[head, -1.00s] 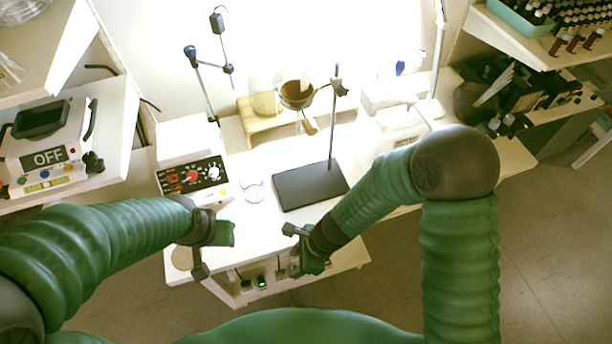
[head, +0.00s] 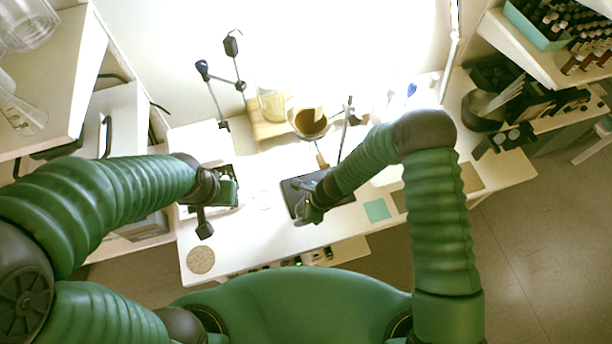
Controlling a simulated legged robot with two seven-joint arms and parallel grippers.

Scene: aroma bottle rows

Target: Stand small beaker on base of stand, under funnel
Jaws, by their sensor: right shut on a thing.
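The stand's dark flat base (head: 294,189) lies on the white table, its rod (head: 344,135) rising from it. The brown funnel (head: 309,122) hangs beside the rod above the base, stem down. My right gripper (head: 304,211) is over the near left part of the base, shut on a small clear glass thing (head: 299,208) that looks like the small beaker. The fingers hide much of it; I cannot tell whether it touches the base. My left gripper (head: 215,210) hangs near the control box at the left; its finger opening is unclear.
A faint clear glass vessel (head: 262,200) stands on the table left of the base. A wooden rack (head: 266,130) with a flask (head: 272,105) is behind. A teal square (head: 377,210) and a round tan mat (head: 200,260) lie on the table. The front middle is clear.

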